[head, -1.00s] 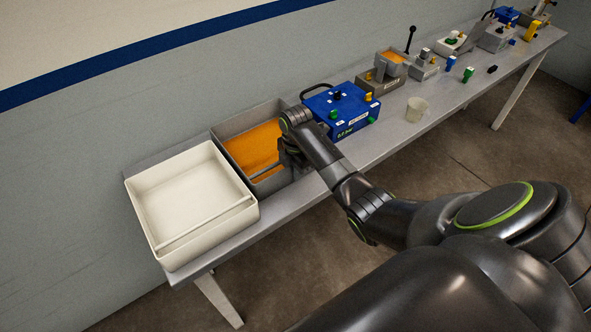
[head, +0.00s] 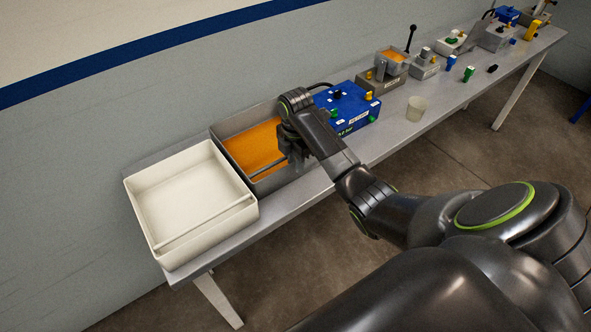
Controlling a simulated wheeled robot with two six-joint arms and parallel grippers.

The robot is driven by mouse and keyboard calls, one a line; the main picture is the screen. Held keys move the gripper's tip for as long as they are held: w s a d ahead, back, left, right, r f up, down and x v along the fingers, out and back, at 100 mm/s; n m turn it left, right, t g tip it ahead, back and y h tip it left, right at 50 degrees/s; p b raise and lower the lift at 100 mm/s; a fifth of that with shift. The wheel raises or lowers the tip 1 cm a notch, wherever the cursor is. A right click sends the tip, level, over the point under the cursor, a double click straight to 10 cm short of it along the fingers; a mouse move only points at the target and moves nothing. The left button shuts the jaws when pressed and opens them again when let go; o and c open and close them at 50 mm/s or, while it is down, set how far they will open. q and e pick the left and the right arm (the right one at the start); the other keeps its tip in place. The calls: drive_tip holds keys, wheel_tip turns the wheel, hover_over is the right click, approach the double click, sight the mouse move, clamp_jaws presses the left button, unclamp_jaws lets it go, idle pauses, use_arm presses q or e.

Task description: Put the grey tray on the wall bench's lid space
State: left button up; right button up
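A grey, open-topped tray (head: 230,128) with orange contents stands on the wall bench (head: 285,197), between a white tray and a blue box. A thin grey bar (head: 268,167) runs along its front side. My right gripper (head: 297,160) points down at the tray's right end, over or beside its rim. Its fingers are dark and partly hidden by my own arm, so I cannot tell if they are open or touch the tray. My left gripper is not in view. No marked lid space can be made out.
The white tray (head: 150,228) fills the bench's left end. The blue box (head: 355,112) stands close to the right of my gripper. Some bare bench lies along the front edge.

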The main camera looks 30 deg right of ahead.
wheel_tip(320, 180, up, 2)
drive_tip(key=shift+w+r, duration=0.1)
drive_tip(key=shift+r, duration=0.1)
wheel_tip(320, 180, up, 4)
drive_tip(key=shift+r+p, duration=0.1)
drive_tip(key=shift+p, duration=0.85)
drive_tip(key=shift+r+p, duration=0.65)
drive_tip(key=shift+p, duration=0.1)
